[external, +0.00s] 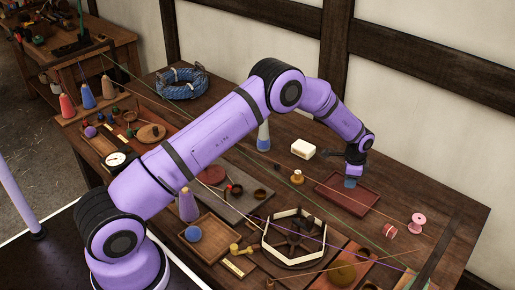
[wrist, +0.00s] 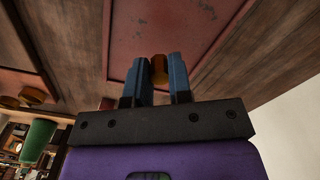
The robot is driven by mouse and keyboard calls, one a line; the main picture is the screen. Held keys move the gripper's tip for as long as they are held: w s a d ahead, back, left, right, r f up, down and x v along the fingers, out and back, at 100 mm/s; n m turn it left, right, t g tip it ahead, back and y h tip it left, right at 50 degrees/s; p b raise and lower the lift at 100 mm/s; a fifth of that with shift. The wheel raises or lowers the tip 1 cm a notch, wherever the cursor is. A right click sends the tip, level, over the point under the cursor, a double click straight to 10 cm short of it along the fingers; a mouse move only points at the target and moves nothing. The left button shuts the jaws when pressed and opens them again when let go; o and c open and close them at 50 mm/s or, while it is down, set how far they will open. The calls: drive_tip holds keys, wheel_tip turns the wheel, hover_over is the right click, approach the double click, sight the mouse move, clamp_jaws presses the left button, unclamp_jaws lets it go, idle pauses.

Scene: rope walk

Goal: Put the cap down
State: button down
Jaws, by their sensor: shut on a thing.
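My gripper (external: 351,181) points down over a dark red tray (external: 372,203) on the right of the workbench. In the wrist view, my two blue fingers (wrist: 161,80) are shut on a small orange-brown cap (wrist: 159,67). The tray's reddish floor (wrist: 165,28) lies beyond the cap in that view. The cap is hidden in the external view. I cannot tell whether it touches the tray or hangs just above it.
A cream block (external: 303,149) and a small wooden spool (external: 297,177) stand left of the tray. Pink spools (external: 417,223) stand to its right. A divided hexagonal tray (external: 294,238) is in front. Thin coloured cords stretch across the bench.

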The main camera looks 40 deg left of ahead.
sight(348, 192)
drive_tip(key=shift+w+f, duration=0.1)
drive_tip(key=shift+f, duration=1.65)
drive_tip(key=shift+f, duration=0.15)
drive_tip(key=c, duration=1)
unclamp_jaws()
drive_tip(key=shift+c, duration=0.2)
